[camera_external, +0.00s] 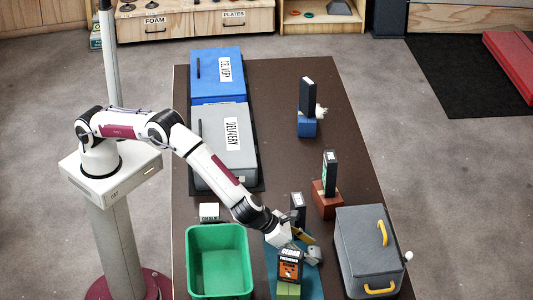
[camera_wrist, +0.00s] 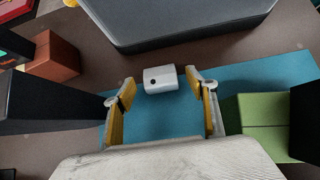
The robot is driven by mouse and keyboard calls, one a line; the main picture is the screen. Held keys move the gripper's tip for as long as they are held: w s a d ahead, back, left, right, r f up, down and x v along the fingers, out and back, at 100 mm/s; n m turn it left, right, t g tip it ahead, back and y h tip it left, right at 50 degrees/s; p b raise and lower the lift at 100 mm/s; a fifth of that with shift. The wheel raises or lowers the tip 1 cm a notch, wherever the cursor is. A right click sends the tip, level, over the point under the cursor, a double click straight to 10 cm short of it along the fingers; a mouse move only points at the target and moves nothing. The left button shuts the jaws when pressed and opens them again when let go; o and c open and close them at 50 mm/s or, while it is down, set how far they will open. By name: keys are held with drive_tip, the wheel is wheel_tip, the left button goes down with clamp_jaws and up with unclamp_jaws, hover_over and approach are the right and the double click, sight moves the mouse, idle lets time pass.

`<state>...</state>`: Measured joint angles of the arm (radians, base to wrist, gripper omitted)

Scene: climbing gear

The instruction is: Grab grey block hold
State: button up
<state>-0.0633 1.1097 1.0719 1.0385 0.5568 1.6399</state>
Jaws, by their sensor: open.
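A small pale grey block with a dark hole (camera_wrist: 160,79) lies on the blue mat (camera_wrist: 255,76) in the wrist view. It sits ahead of my gripper (camera_wrist: 165,98), centred roughly between the yellow-lined fingertips. The fingers are spread apart, with bare mat between them, and appear not to touch the block. In the external view my gripper (camera_external: 304,243) hangs low over the blue mat (camera_external: 317,286). A small grey shape (camera_external: 314,255) shows beside the fingers there, partly covered.
A green block (camera_wrist: 258,112) stands close to the right finger in the wrist view. A dark grey box with yellow handles (camera_external: 365,255) stands right of the mat. A green bin (camera_external: 191,262) is at left. A reddish-brown block (camera_external: 325,206) carries an upright dark item (camera_external: 329,174).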

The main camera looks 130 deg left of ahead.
drive_tip(key=shift+x, duration=0.9)
drive_tip(key=shift+c, duration=0.4)
drive_tip(key=c, duration=1.1)
